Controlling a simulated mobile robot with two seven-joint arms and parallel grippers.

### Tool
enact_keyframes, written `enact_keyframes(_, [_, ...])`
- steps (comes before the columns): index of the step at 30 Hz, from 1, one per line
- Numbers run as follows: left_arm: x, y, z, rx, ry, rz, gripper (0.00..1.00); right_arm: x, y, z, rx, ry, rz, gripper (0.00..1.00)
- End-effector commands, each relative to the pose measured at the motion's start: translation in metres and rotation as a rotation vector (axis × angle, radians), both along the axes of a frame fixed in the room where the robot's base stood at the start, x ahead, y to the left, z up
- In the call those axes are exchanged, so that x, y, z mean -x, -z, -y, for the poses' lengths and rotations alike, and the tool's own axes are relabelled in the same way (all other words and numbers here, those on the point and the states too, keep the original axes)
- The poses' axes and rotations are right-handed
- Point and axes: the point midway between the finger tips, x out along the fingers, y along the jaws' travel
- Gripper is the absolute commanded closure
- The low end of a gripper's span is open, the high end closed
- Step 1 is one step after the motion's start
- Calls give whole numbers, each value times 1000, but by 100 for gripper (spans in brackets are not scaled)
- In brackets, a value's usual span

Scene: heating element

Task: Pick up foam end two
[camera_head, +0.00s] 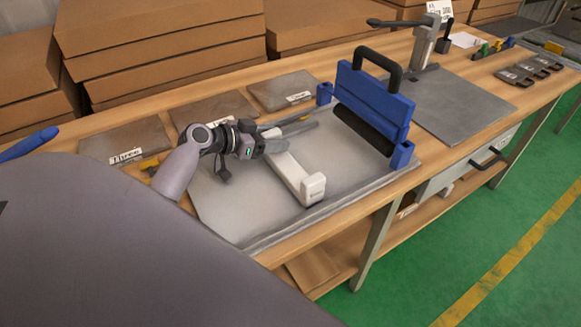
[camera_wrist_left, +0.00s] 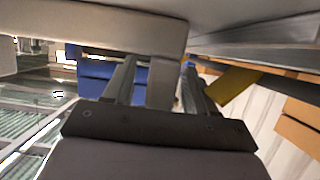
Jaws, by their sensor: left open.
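A long white foam piece (camera_head: 287,172) lies on the grey mat (camera_head: 235,212) on the bench. Its near end is a raised block (camera_head: 313,189). My left gripper (camera_head: 293,134) is over the far part of the foam, with its fingers pointing right and partly hiding that end. In the left wrist view, the pale foam (camera_wrist_left: 90,35) fills the upper left, and a part of it reaches down between the two spread fingers (camera_wrist_left: 160,85). I cannot tell whether the fingers touch it. My right gripper is not in view.
A blue frame with a black handle and dark roller (camera_head: 375,100) stands on the mat at right. Several labelled grey plates (camera_head: 125,142) lie along the back edge. A grey lever tool (camera_head: 424,45) stands farther right. Cardboard boxes (camera_head: 160,45) are stacked behind the bench.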

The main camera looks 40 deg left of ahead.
Motion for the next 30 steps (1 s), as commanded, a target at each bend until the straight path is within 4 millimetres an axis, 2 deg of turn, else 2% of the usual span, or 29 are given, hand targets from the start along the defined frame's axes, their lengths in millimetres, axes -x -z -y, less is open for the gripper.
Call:
enact_keyframes(3, [0, 0, 0, 0, 0, 0, 44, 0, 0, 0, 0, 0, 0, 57])
enact_keyframes(4, [0, 0, 0, 0, 0, 0, 47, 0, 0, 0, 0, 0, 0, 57])
enact_keyframes(9, [0, 0, 0, 0, 0, 0, 99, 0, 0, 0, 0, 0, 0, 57])
enact_keyframes(17, [0, -1, 0, 0, 0, 0, 99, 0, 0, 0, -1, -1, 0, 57])
enact_keyframes(22, [0, -8, -1, -1, 1, 2, 99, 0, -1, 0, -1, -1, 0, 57])
enact_keyframes(26, [0, -24, -1, -4, 1, 5, 99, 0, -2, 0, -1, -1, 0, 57])
enact_keyframes(30, [0, -55, -1, -6, 2, 7, 99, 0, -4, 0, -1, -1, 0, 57])
